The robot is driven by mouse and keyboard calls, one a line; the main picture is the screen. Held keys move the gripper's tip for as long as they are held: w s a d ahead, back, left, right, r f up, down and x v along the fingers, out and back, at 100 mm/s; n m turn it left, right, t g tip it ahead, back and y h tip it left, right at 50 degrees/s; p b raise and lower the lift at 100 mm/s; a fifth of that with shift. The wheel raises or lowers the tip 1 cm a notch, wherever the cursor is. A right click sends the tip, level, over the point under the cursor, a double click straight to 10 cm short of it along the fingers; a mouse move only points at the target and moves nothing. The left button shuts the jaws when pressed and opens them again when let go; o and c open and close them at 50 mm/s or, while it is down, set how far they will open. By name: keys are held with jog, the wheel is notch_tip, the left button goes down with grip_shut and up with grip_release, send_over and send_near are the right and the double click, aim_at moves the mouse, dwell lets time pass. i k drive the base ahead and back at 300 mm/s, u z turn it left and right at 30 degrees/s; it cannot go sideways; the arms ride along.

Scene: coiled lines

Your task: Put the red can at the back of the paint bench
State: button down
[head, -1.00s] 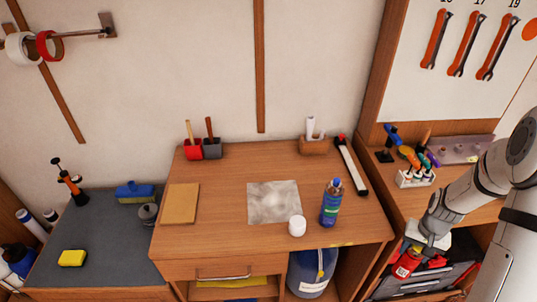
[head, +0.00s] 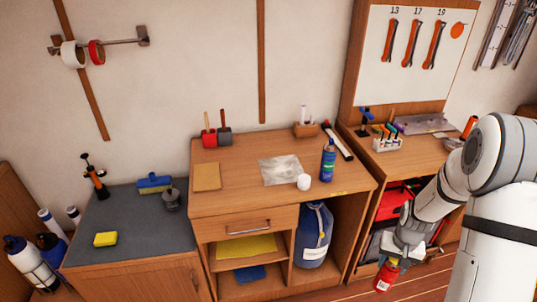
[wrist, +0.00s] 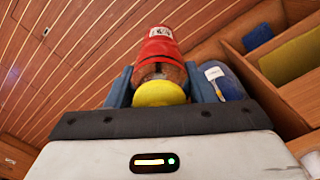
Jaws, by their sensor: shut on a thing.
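The red can (head: 386,279) hangs from my gripper (head: 393,262), low in front of the right-hand bench and clear of it. In the wrist view the can (wrist: 158,45) has a red body, a small white label and a yellow end. My gripper's blue fingers (wrist: 158,84) are shut on it near the yellow end. A wooden bench (head: 236,198) with a drawer stands in the middle of the head view, left of my gripper; it looks like the paint bench. Its back strip, by the wall, is partly bare.
A grey-topped bench (head: 127,220) stands left.

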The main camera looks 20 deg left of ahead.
aim_at(263, 142)
jog(key=u, duration=0.1)
jog(key=k, duration=0.4)
jog(key=u, duration=0.65)
jog(key=i, duration=0.95)
jog(key=u, duration=0.05)
